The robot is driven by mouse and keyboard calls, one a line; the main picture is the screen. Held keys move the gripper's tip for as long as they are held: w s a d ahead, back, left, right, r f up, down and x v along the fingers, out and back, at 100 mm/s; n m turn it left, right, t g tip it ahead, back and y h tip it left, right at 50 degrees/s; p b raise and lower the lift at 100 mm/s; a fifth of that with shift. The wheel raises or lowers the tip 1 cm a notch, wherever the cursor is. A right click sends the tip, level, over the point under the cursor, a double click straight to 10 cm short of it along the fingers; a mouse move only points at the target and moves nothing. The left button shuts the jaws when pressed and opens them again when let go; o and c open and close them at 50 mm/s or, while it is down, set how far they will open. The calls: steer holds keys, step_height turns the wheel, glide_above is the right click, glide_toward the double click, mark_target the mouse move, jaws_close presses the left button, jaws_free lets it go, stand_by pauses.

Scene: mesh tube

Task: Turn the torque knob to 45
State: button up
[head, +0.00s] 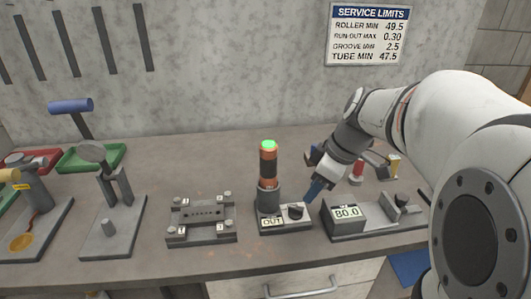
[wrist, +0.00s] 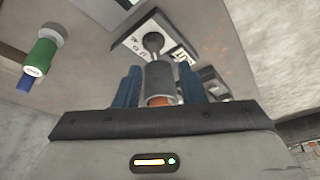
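The torque knob (head: 296,211) is a dark knob on a small grey base (head: 285,222) with a display reading OUT (head: 271,222). In the wrist view a dark round knob (wrist: 153,42) shows on a pale plate beyond the fingers. An upright orange and black cylinder (head: 268,165) with a lit green top stands in a grey socket on the base, left of the knob. My gripper (head: 314,189) has blue fingers and hangs just right of and above the knob, apparently apart from it. In the wrist view its fingers (wrist: 160,88) are spread. A grey cylinder with an orange end shows between them.
A box reading 80.0 (head: 347,212) stands to the right, close to my gripper. A grey fixture plate (head: 202,221) lies left of the knob's base. Stands and trays (head: 92,158) fill the left. A service limits sign (head: 368,34) hangs on the wall.

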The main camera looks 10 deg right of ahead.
mark_target(297, 208)
steer(key=shift+n, duration=0.5)
steer(key=x, duration=0.5)
steer(key=w+x, duration=0.1)
steer(key=x, duration=0.2)
steer(key=shift+d+b, duration=0.2)
steer(key=shift+b, duration=0.15)
steer(key=shift+c, duration=0.4)
jaws_close()
